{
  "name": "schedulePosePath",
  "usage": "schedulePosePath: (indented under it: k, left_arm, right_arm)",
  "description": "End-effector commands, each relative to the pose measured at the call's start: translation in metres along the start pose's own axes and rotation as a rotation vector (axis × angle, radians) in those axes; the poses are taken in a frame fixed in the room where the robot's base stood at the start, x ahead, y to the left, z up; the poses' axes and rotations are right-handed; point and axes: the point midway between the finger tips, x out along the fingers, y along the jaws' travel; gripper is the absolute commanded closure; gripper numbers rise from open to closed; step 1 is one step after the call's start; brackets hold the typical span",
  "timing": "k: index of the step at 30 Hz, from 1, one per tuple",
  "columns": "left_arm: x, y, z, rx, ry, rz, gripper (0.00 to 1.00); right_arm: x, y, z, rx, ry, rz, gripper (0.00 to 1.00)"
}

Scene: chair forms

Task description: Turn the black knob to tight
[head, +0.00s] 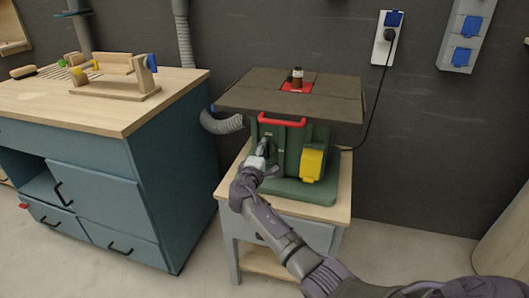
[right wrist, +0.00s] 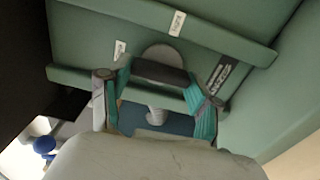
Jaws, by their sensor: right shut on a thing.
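The black knob (right wrist: 160,72) is a dark bar in front of a round grey disc on the green machine's front, seen in the right wrist view. My right gripper (right wrist: 157,92) has its teal-padded fingers on either side of the knob and is shut on it. In the head view the right gripper (head: 262,153) is against the left part of the machine's front, below the red handle, and mostly hides the knob. Small labels (right wrist: 177,23) sit around the knob; I cannot read them surely. My left gripper is not in view.
The green machine (head: 290,155) has a dark flat top (head: 335,95), a red handle (head: 282,121) and a yellow box (head: 312,163). It stands on a wooden-topped stand (head: 227,190). A blue workbench (head: 165,180) is at the left. A grey hose (head: 220,124) runs behind.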

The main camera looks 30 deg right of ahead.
Motion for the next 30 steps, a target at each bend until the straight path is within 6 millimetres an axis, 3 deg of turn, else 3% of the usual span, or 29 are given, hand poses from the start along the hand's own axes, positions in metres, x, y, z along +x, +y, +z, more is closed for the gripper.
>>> schedulePosePath:
  k: [6, 7, 11, 23, 30]
  left_arm:
    - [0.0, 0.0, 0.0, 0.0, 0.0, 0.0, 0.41]
    - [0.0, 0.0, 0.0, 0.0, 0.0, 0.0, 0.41]
    - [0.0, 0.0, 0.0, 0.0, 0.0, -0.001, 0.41]
    - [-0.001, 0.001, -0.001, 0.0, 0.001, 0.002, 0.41]
    - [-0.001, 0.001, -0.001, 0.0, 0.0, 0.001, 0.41]
  right_arm:
    - [-0.001, -0.001, -0.001, -0.005, 0.003, -0.001, 0.72]
    - [-0.001, -0.001, -0.001, -0.005, 0.003, -0.001, 0.33]
    - [-0.001, -0.001, -0.001, -0.003, 0.002, -0.001, 0.12]
    - [-0.005, -0.001, -0.001, -0.001, 0.002, -0.001, 0.12]
    - [-0.048, -0.002, -0.001, 0.001, 0.004, -0.002, 0.12]
